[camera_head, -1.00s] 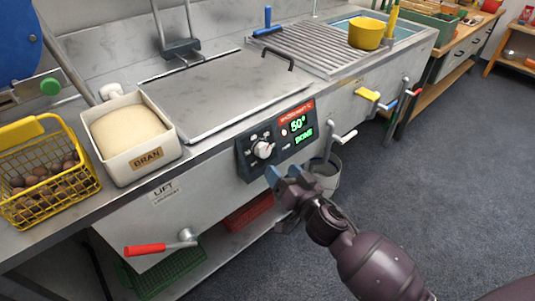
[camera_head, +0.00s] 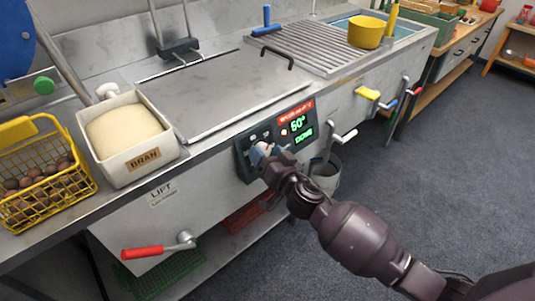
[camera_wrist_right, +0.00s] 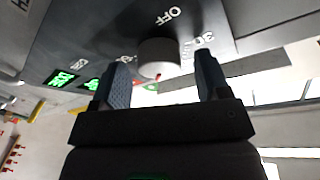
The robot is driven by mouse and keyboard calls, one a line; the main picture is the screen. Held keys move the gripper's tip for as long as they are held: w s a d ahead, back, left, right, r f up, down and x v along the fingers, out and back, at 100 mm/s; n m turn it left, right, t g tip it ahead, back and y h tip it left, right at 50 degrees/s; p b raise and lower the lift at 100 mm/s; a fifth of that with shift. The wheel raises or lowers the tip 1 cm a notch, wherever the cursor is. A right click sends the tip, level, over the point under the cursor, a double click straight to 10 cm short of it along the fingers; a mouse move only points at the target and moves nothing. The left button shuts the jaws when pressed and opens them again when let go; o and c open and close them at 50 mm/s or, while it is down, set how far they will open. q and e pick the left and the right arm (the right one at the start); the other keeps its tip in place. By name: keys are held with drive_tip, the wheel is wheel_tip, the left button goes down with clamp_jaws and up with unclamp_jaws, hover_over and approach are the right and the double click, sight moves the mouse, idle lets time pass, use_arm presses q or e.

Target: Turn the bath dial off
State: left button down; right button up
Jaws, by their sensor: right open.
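My right gripper (camera_head: 265,158) is at the panel and hides most of the dial in the head view. In the wrist view the right gripper (camera_wrist_right: 160,85) is open, with a gap on both sides of the dial. The display (camera_head: 298,125) reads 60° with green text below. My left gripper is not in view.
A bran bin (camera_head: 125,137) and a yellow basket (camera_head: 40,185) of chestnuts stand on the counter. The floor at right is clear.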

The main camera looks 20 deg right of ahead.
drive_tip(key=c, duration=0.9)
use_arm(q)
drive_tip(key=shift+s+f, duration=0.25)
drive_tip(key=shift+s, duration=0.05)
